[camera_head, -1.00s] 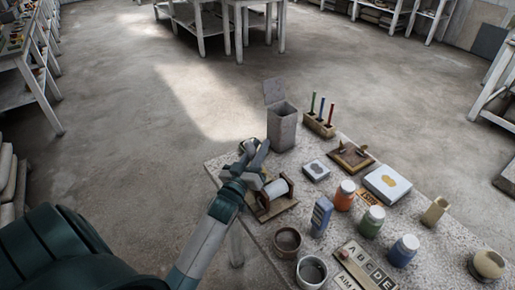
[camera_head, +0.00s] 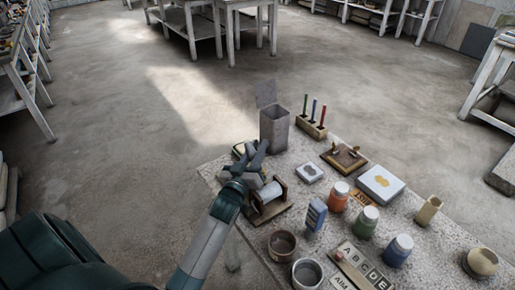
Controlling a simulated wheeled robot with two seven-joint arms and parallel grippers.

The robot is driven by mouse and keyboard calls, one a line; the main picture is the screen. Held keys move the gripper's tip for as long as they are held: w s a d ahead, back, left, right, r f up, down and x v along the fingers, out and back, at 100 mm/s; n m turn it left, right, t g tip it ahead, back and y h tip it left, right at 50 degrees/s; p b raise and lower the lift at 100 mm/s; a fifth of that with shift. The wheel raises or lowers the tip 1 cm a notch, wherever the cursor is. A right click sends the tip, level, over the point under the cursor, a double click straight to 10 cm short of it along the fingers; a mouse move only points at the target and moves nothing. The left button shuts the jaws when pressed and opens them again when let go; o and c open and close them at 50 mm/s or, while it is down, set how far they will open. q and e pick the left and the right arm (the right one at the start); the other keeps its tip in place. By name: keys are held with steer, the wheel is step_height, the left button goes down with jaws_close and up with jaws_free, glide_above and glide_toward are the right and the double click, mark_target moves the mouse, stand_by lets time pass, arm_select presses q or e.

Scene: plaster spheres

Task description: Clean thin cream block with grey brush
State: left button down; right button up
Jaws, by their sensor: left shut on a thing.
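My left gripper (camera_head: 252,156) is at the table's far left corner, beside the spool. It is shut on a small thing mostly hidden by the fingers. A pale yellowish patch with a dark edge shows just behind the fingers, but I cannot tell whether it is part of that thing. I cannot clearly pick out a grey brush. The cream block is well to the right of my left gripper. My right gripper is out of view.
A spool (camera_head: 269,198) on a wooden stand is close beside my left gripper. A tall grey open-lidded box (camera_head: 275,130) stands behind it. Two round pots, several jars, a white box (camera_head: 381,183) and a letter board (camera_head: 362,268) crowd the table (camera_head: 335,222).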

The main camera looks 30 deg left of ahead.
arm_select(q)
steer(key=shift+s+a+p, duration=0.25)
steer(key=shift+s+p, duration=0.05)
steer(key=shift+s, duration=0.2)
steer(key=shift+s+a+p, duration=0.2)
steer(key=shift+s+p, duration=0.05)
steer(key=shift+s, duration=0.35)
steer(key=shift+s+a, duration=0.1)
steer(key=shift+s+a+p, duration=0.2)
steer(key=shift+s, duration=0.3)
steer(key=shift+s+a+p, duration=0.2)
steer(key=shift+s, duration=0.3)
steer(key=shift+w+d+f, duration=0.1)
steer(key=shift+w+d, duration=0.15)
steer(key=shift+w, duration=0.3)
steer(key=shift+w+d, duration=0.25)
steer(key=shift+w, duration=0.3)
steer(key=shift+w, duration=0.1)
